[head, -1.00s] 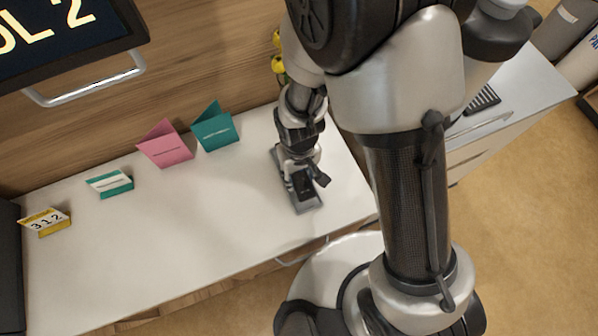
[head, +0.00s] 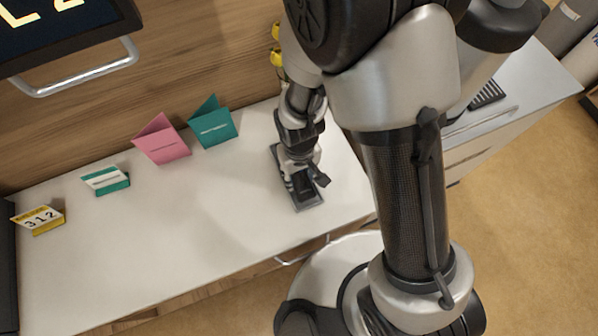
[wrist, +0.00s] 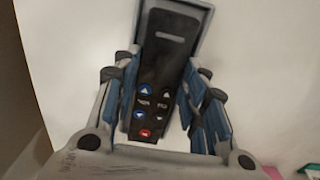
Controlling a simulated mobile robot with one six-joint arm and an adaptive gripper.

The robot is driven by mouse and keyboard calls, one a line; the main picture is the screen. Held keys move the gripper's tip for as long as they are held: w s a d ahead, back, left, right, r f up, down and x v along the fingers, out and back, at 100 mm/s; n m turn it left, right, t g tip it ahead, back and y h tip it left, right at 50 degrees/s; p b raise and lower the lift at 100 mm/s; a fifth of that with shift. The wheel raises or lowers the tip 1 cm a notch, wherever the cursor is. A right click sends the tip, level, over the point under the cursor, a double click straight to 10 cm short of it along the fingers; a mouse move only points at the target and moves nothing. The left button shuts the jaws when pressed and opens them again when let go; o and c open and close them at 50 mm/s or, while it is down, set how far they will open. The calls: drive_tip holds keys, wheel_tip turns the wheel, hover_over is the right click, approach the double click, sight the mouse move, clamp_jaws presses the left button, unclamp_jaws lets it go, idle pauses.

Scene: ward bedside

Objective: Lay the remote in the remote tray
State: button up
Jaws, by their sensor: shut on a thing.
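The remote (wrist: 160,75) is dark, with blue, white and red buttons towards its near end. My gripper (wrist: 160,106) is shut on its sides, and the far end of the remote points away from the gripper. The grey remote tray (wrist: 205,20) shows behind and around the far end of the remote in the wrist view. In the head view the tray (head: 316,204) lies on the white top, with my gripper (head: 299,180) right over it. The gripper hides part of the tray, and I cannot tell whether the remote touches its floor.
On the white top (head: 190,220) stand a teal card (head: 213,127), a pink card (head: 162,143), a small green-and-white card (head: 106,180) and a yellow card with 312 (head: 40,219). Yellow flowers (head: 277,57) are behind my arm. The top left of the tray is clear.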

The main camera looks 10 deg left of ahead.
drive_tip(key=shift+f+b, duration=0.35)
drive_tip(key=shift+f, duration=0.2)
drive_tip(key=o, duration=1.2)
wheel_tip(320, 180, up, 12)
drive_tip(key=d+r+m+t, duration=0.2)
drive_tip(key=d+r+m, duration=0.1)
drive_tip(key=d+r, duration=0.8)
drive_tip(key=s+d+r+m+t, duration=0.2)
drive_tip(key=s+d+r+m, duration=0.1)
drive_tip(key=s+d+r, duration=0.4)
drive_tip(key=shift+d+r+t, duration=0.3)
drive_tip(key=shift+d+r, duration=0.25)
drive_tip(key=shift+r, duration=0.15)
